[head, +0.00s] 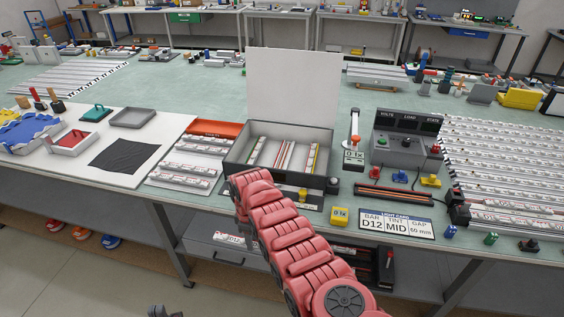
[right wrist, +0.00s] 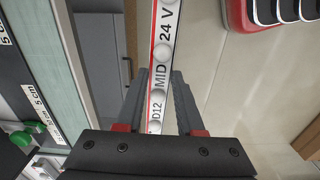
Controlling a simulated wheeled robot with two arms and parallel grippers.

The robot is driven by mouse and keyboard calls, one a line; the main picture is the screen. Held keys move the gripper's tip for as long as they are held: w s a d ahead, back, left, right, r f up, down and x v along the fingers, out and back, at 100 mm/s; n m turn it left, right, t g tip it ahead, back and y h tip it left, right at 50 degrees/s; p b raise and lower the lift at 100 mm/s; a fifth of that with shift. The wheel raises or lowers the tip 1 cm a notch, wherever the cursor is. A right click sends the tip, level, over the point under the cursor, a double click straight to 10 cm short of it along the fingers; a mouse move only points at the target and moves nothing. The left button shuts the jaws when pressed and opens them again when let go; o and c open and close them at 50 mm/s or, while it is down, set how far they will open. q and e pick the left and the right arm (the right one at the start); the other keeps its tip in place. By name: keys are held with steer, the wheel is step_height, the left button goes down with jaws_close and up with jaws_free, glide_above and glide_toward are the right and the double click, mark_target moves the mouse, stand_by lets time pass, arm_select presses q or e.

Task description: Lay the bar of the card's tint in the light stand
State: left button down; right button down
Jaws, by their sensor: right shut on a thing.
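The light card (head: 397,224) on the table's front edge reads BAR D12, TINT MID, GAP 60 mm. My right gripper (right wrist: 160,108) is shut on a white bar (right wrist: 164,60) with a red edge, marked D12, MID and 24 V. The bar is beyond the table edge, over the floor. In the head view my red right arm hides that gripper; a white strip lettered D12 (head: 232,238) shows beside the arm, below the tabletop. A low black holder with orange strips (head: 394,197) lies behind the card; I cannot tell if it is the light stand. My left gripper (head: 165,312) barely shows at the bottom edge.
A grey box (head: 238,150) with a raised white panel (head: 293,85) holds several bars. A control box (head: 404,145) with a green button stands right of it. Bars lie on a tray (head: 188,160) to the left. Small coloured blocks line the front right edge.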

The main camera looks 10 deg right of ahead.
mark_target(244, 246)
steer(key=shift+s+a+r, duration=0.1)
steer(key=shift+r, duration=0.15)
steer(key=shift+a+n, duration=0.1)
steer(key=shift+n, duration=0.2)
steer(key=shift+a+r, duration=0.15)
steer(key=shift+r, duration=0.05)
steer(key=shift+a+r+n, duration=0.25)
steer(key=shift+n, duration=0.15)
steer(key=shift+a+r+n+p, duration=0.3)
steer(key=shift+r+n+p, duration=0.1)
steer(key=shift+r+n, duration=0.2)
steer(key=shift+a, duration=0.25)
steer(key=shift+a+r+n, duration=0.1)
steer(key=shift+a+n, duration=0.05)
steer(key=shift+n, duration=0.15)
steer(key=shift+r, duration=0.15)
